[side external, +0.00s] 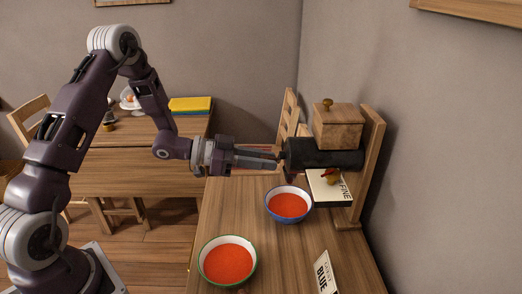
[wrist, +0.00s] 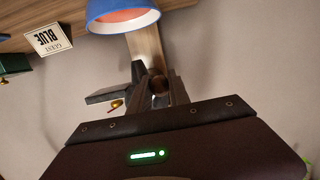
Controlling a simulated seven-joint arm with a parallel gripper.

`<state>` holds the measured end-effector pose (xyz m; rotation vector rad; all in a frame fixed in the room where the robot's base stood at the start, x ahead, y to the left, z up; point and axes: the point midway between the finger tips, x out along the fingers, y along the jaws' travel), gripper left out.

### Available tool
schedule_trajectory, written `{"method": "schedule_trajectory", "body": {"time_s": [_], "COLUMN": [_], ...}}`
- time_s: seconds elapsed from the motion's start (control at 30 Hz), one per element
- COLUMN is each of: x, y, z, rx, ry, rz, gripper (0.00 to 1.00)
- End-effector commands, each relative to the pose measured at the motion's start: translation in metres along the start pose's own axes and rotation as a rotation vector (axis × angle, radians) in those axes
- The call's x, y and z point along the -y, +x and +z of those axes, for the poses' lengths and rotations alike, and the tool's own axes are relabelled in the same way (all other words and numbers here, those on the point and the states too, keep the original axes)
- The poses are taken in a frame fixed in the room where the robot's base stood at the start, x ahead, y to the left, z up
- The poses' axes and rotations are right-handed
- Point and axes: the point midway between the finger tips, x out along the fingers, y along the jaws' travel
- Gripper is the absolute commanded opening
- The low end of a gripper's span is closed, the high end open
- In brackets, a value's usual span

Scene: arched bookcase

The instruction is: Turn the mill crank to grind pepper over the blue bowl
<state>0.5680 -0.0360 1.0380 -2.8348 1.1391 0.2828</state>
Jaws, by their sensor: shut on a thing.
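The black mill (side external: 325,153) lies level on a wooden stand (side external: 369,150), with a wooden box and knob (side external: 338,125) above it. My gripper (side external: 281,158) reaches in from the left to the mill's near end. In the wrist view my gripper (wrist: 158,88) is shut on a brown rounded piece (wrist: 158,80), apparently the crank's handle. The crank arm is mostly hidden by the fingers. The blue bowl (side external: 289,205), with red-orange contents, stands on the table below the mill's near end. It also shows upside down in the wrist view (wrist: 122,22).
A green-rimmed bowl (side external: 227,261) with similar contents stands nearer. A card reading BLUE (side external: 325,272) is at the front right. A FINE plate (side external: 345,188) with a red-and-brass pointer sits under the mill. The wall is close on the right.

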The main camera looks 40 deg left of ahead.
Motion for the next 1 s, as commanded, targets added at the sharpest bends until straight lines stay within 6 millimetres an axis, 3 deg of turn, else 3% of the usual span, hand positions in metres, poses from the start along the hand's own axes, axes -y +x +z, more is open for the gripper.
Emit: {"method": "schedule_trajectory", "body": {"time_s": [0.03, 0.3, 0.7, 1.0], "x": [-0.018, -0.039, -0.035, -0.030], "y": [0.025, 0.031, 0.000, 0.000], "z": [0.034, 0.045, 0.011, 0.011], "rx": [0.143, 0.143, 0.142, 0.143], "ry": [0.011, 0.009, 0.010, 0.008], "rz": [0.024, 0.022, 0.019, 0.019], "gripper": [0.00, 0.00, 0.00, 0.00]}}
